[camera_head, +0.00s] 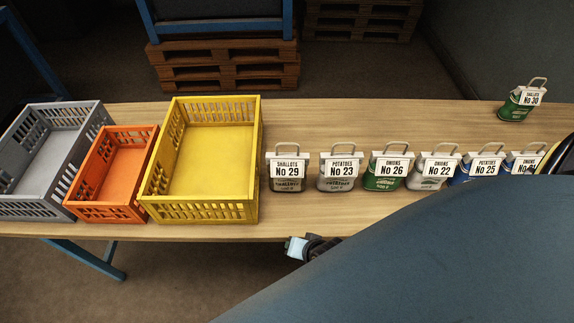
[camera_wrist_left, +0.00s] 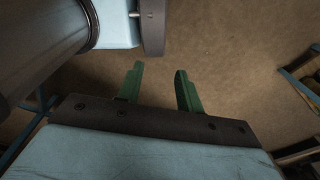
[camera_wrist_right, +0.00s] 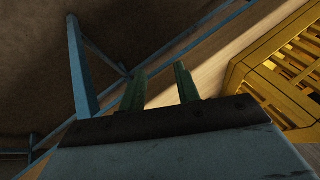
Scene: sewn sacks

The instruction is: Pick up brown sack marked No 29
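The sack marked No 29 (camera_head: 288,185) stands upright on the table at the left end of a row, just right of the yellow crate. Its body looks dark brown, with a white "Shallots No 29" tag across the front and a handle loop on top. My left gripper (camera_wrist_left: 160,78) is open and empty above bare floor in the left wrist view. My right gripper (camera_wrist_right: 158,80) is open and empty in the right wrist view, with the table edge and yellow crate beyond it. Neither gripper touches the sack. Neither wrist view shows the sack.
Sacks No 23 (camera_head: 336,185), No 26 (camera_head: 382,184), No 22 (camera_head: 427,184) and others continue right, partly hidden by my arm. Sack No 30 (camera_head: 512,110) stands at the back right. Yellow (camera_head: 254,150), orange (camera_head: 105,212) and grey (camera_head: 30,209) crates fill the left. Table behind the row is clear.

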